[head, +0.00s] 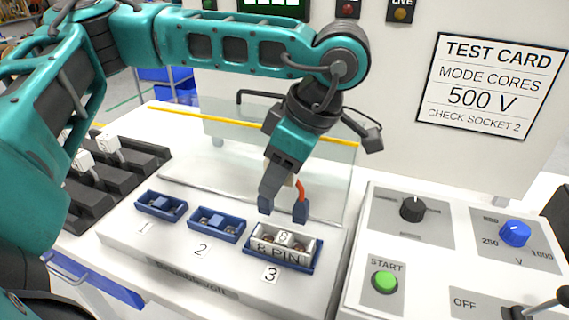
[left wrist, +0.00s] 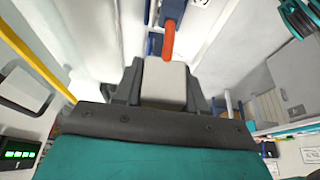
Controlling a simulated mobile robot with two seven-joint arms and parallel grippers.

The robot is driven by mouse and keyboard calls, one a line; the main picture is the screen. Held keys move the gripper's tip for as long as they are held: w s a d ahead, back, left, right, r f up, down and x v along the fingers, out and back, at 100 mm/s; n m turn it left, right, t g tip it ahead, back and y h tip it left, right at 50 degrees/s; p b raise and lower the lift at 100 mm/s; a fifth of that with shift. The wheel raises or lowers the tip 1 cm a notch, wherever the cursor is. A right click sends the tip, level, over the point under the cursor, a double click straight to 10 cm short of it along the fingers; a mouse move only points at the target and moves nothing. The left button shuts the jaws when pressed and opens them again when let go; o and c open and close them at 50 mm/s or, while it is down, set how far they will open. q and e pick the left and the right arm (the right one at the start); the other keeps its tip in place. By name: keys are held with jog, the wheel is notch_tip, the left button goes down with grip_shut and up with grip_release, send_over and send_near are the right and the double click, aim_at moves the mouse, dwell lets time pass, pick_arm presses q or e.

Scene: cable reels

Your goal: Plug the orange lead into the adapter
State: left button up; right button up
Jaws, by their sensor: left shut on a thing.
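My left gripper (head: 283,208) is shut on the pale plug of the orange lead. It hangs above and slightly behind the adapter, apart from it. The orange lead (head: 300,190) shows as a short curve by the fingers. In the left wrist view the pale plug (left wrist: 165,82) sits between the dark fingers, and the orange lead (left wrist: 168,42) leaves it towards the top. The adapter (head: 281,256), a light grey block marked "8 PIN", sits in the blue socket (head: 313,266) numbered 3. The plug's contact end is hidden. My right gripper is not in view.
Blue sockets 1 (head: 143,207) and 2 (head: 194,232) stand left of the adapter. A clear screen (head: 335,175) rises behind the gripper. A control panel (head: 400,245) with knobs and a green button is at right. A black rack (head: 125,180) holds white plugs at left.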

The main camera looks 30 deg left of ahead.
aim_at(272, 205)
pick_arm(q)
jog(key=shift+f, duration=0.55)
jog(key=shift+f+b, duration=1.2)
jog(key=shift+f, duration=0.35)
jog(key=shift+f+b, duration=0.15)
jog(key=shift+b, duration=0.25)
jog(key=shift+f+b, duration=1.35)
jog(key=shift+f, duration=0.15)
jog(key=o, duration=1.2)
